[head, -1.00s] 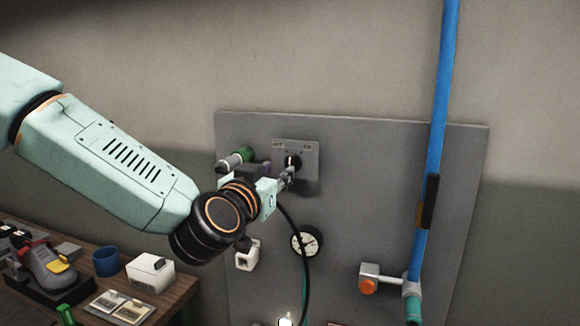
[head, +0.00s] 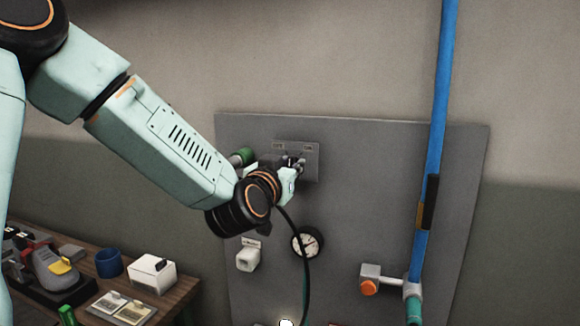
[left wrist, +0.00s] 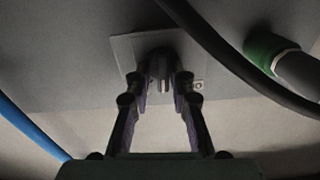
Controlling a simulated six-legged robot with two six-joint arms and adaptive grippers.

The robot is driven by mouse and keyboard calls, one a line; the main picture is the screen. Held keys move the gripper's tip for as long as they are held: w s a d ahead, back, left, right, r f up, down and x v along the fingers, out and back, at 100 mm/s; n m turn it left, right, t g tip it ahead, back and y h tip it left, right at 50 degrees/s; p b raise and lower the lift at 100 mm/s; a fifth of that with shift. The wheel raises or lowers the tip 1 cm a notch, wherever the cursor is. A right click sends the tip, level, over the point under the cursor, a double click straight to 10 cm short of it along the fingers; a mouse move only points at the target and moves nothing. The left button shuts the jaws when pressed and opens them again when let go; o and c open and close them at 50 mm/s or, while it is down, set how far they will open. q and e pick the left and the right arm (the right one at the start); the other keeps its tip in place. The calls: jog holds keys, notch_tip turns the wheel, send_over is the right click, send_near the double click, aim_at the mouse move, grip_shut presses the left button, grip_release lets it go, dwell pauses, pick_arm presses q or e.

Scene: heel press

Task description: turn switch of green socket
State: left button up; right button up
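The green socket (head: 243,156) is on the grey wall panel, partly hidden behind my left arm. It also shows in the left wrist view (left wrist: 264,50), with a pale cylindrical part at its end. A grey switch plate (head: 311,152) is right of it, with a dark knob (left wrist: 160,68) at its middle. My left gripper (head: 294,163) is at this plate. In the left wrist view its two fingers (left wrist: 157,88) are apart, tips on either side of the knob; I cannot tell whether they touch it. My right gripper is not in view.
A black cable (head: 302,270) hangs in front of the panel (head: 345,200), past a round gauge (head: 307,242). A blue pipe (head: 437,100) runs down the right side, beside an orange-knobbed valve (head: 368,287). A wooden bench (head: 185,290) with several items is lower left.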

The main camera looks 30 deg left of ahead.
pick_arm(q)
jog(key=shift+c, duration=0.7)
jog(key=shift+s+a, duration=0.1)
jog(key=shift+a, duration=0.15)
grip_shut()
jog(key=shift+d, duration=0.1)
jog(key=shift+m+p, duration=1)
jog(key=shift+m, duration=0.6)
jog(key=shift+d+m+p, duration=0.1)
jog(key=shift+m+p, duration=0.7)
jog(key=shift+m, duration=0.6)
jog(key=shift+f, duration=0.1)
jog(key=o, duration=0.5)
grip_release()
